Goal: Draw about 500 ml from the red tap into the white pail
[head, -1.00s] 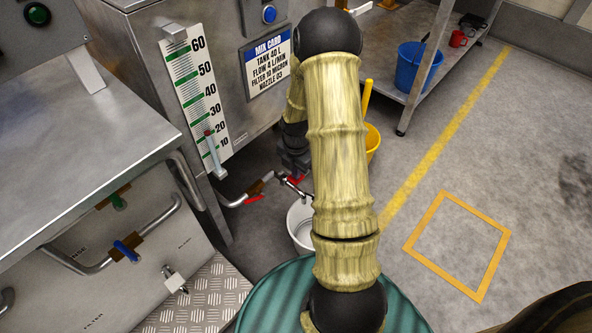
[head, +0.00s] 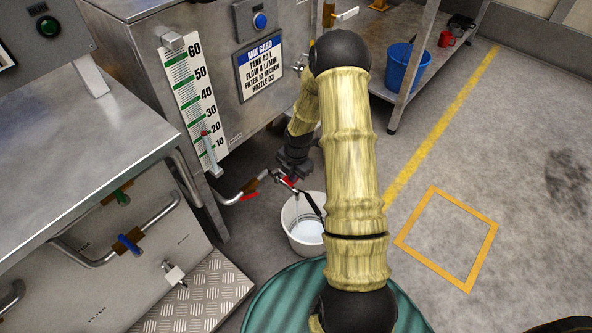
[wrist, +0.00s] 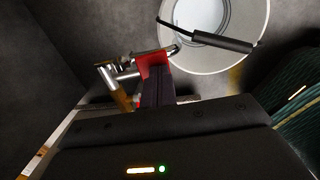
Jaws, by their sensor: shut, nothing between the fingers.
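The white pail (head: 290,236) stands upright on the floor under the spout of the red tap (head: 289,181). A thin pale line below the spout looks like running water, and the pail's bottom looks wet; I cannot read the level. In the wrist view the pail (wrist: 262,22) is at the top, its black handle grip (wrist: 222,41) lying across the opening. The red tap handle (wrist: 153,66) is right at my fingertips. My gripper (wrist: 157,88) is shut and empty against or just beside that handle; it also shows in the head view (head: 292,170), partly hidden by my arm.
A second red lever (head: 250,197) sits on the tap's pipe. The steel tank carries a gauge (head: 196,92) with its red marker near 20 and a mix card (head: 259,67). A green ribbed drum (head: 270,303) stands in front. A blue bucket (head: 405,67) stands on the right shelf.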

